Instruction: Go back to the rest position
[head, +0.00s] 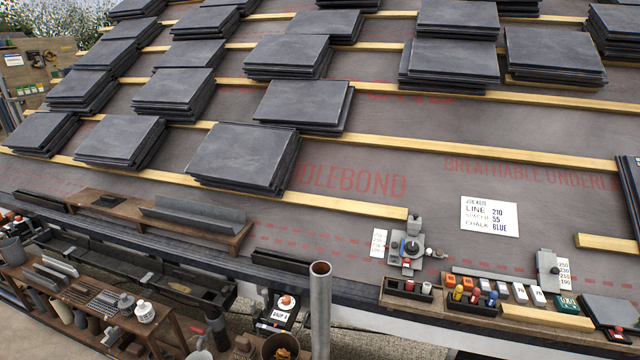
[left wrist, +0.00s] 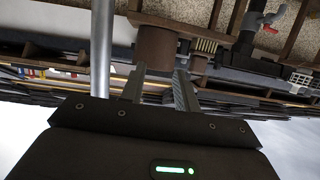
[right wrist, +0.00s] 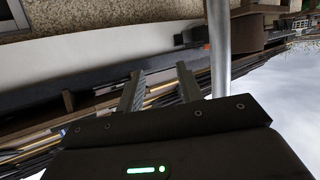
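My left gripper (left wrist: 161,78) shows in the left wrist view with its two grey fingers apart and nothing between them. My right gripper (right wrist: 158,78) shows in the right wrist view, also with fingers apart and empty. Neither gripper nor arm shows in the head view. A grey metal pole stands close to both grippers: it shows at the bottom middle of the head view (head: 320,312), left of the fingers in the left wrist view (left wrist: 102,50) and right of them in the right wrist view (right wrist: 218,45).
The sloped roof (head: 400,165) carries several stacks of dark slates and pale battens (head: 480,153). Along its lower edge lie a wooden tray (head: 160,216), a grey tool (head: 408,248), a job note (head: 489,216) and a ledge of coloured items (head: 475,292). A cluttered bench (head: 95,308) stands lower left.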

